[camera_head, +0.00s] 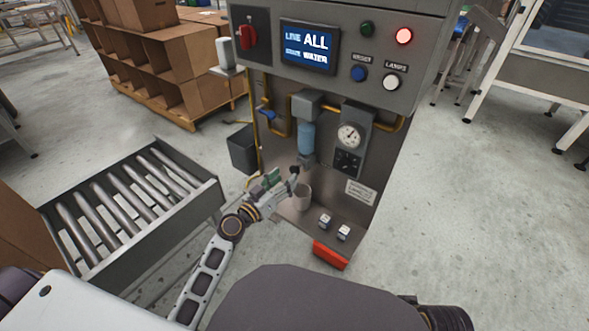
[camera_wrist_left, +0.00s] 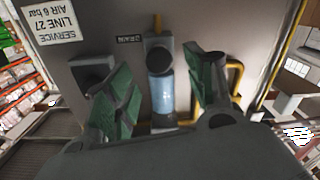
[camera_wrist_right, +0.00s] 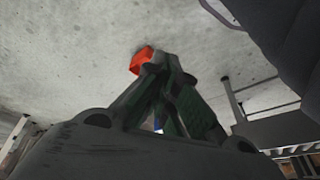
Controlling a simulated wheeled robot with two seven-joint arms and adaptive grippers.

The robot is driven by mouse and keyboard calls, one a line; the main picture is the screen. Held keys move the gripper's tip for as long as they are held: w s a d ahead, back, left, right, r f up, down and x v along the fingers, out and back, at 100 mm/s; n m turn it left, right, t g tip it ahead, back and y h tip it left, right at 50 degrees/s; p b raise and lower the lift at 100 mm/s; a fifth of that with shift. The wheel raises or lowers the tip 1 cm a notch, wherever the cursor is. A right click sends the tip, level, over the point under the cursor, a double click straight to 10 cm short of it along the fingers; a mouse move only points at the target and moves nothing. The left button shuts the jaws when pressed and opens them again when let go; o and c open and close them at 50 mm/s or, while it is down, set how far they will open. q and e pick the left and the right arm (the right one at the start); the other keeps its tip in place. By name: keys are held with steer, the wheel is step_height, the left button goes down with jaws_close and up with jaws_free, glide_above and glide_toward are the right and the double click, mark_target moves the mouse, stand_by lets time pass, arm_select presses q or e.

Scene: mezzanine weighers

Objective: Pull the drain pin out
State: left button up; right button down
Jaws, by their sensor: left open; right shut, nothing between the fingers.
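The drain pin's round dark knob (camera_wrist_left: 159,55) shows in the left wrist view beside the DRAIN label (camera_wrist_left: 128,39). It is against the blue filter bowl (camera_wrist_left: 160,92), which appears upside down there. In the head view the bowl (camera_head: 306,138) hangs on the cabinet front, with the small dark knob (camera_head: 294,171) beneath it. My left gripper (camera_head: 281,183) is open and empty, just in front of the knob. In the left wrist view its fingers (camera_wrist_left: 160,65) lie on either side of the knob, apart from it. My right gripper (camera_wrist_right: 158,62) is shut and empty, away from the cabinet.
A pale cup (camera_head: 302,198) stands below the bowl on the cabinet ledge. A gauge (camera_head: 349,136) and yellow pipes (camera_head: 391,123) are close to the right. A red box (camera_head: 331,255) sits low in front. A roller conveyor (camera_head: 130,205) stands at the left.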

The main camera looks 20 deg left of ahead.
mark_target(293, 171)
arm_select(q)
steer(key=shift+x, duration=3.1)
arm_select(e)
steer(key=shift+s+f, duration=0.25)
steer(key=shift+f, duration=0.55)
arm_select(q)
jaws_close()
arm_select(e)
steer(key=shift+w+r, duration=0.1)
